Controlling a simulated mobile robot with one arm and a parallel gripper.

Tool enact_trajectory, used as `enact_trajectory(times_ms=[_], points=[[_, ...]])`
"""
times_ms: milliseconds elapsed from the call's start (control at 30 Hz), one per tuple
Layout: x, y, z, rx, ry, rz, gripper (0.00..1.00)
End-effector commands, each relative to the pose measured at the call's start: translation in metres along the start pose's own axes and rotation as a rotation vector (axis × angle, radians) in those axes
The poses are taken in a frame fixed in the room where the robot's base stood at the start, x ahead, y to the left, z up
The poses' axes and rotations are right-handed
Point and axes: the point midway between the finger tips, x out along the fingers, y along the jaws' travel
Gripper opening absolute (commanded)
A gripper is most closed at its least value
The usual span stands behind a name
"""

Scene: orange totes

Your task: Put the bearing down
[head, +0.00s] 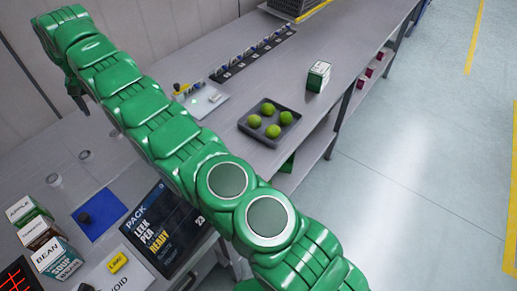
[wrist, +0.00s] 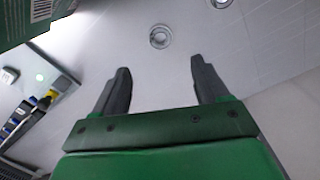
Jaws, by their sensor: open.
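My gripper (wrist: 159,66) is open, its two dark fingers spread apart with nothing between them. It also shows in the head view (head: 79,101), at the far left end of my green arm above the back of the bench. A small round metallic ring (wrist: 159,37), which looks like the bearing, lies on the pale surface just beyond the fingertips in the wrist view, apart from both fingers. A second round piece (wrist: 221,3) is cut off at the top edge. I cannot pick out the bearing for certain in the head view, where my arm hides part of the bench.
A dark tray (head: 245,126) of green balls and a small carton (head: 318,76) stand on the grey bench. A pale board (head: 207,102) has a green light. A blue mat (head: 100,222), labelled boxes (head: 42,240) and a PACK screen (head: 160,230) are nearer. Two small clear pieces (head: 54,180) stand left.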

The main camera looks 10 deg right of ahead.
Motion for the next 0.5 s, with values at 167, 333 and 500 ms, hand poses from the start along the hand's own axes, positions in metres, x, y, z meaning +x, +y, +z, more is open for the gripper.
enact_trajectory(times_ms=[167, 333, 500], points=[[-0.006, 0.008, 0.0, 0.005, -0.001, 0.002, 0.74], [-0.027, 0.038, 0.002, 0.024, -0.007, 0.009, 0.74], [-0.051, 0.075, 0.009, 0.044, -0.01, 0.014, 0.74]])
